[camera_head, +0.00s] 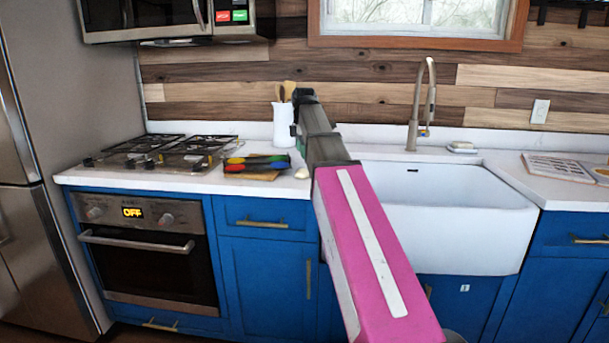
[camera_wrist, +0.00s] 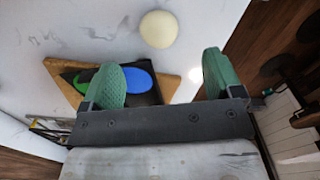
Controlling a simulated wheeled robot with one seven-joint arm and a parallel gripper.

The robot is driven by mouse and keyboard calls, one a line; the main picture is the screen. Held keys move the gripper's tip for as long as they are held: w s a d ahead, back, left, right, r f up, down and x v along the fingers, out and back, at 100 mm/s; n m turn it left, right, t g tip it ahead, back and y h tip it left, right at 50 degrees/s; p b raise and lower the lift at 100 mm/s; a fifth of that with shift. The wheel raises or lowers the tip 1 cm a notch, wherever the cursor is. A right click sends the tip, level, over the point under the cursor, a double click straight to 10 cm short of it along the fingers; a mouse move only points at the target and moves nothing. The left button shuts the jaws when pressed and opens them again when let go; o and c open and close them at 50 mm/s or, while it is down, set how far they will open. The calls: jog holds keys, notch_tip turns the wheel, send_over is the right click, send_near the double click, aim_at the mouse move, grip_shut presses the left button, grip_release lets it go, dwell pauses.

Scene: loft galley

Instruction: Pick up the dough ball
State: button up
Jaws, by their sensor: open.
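The dough ball (camera_head: 301,173) is small, round and pale cream. It sits on the white counter near its front edge, just left of my arm in the head view. In the wrist view the dough ball (camera_wrist: 159,29) lies beyond my fingertips, near the top of the picture and between the two fingers sideways. My gripper (camera_wrist: 167,78) is open, with green finger pads wide apart and nothing between them touching the ball. In the head view my arm hides most of the gripper.
A wooden board (camera_head: 262,175) with colourful-handled utensils (camera_head: 257,162) lies left of the ball. A white utensil crock (camera_head: 283,124) stands behind. The gas hob (camera_head: 160,150) is further left, the white sink (camera_head: 440,210) to the right.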

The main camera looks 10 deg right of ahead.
aim_at(302, 170)
jog(key=f, duration=0.8)
jog(key=shift+w+a, duration=0.1)
jog(key=shift+a, duration=0.2)
jog(key=shift+c, duration=0.3)
jog(key=c, duration=1)
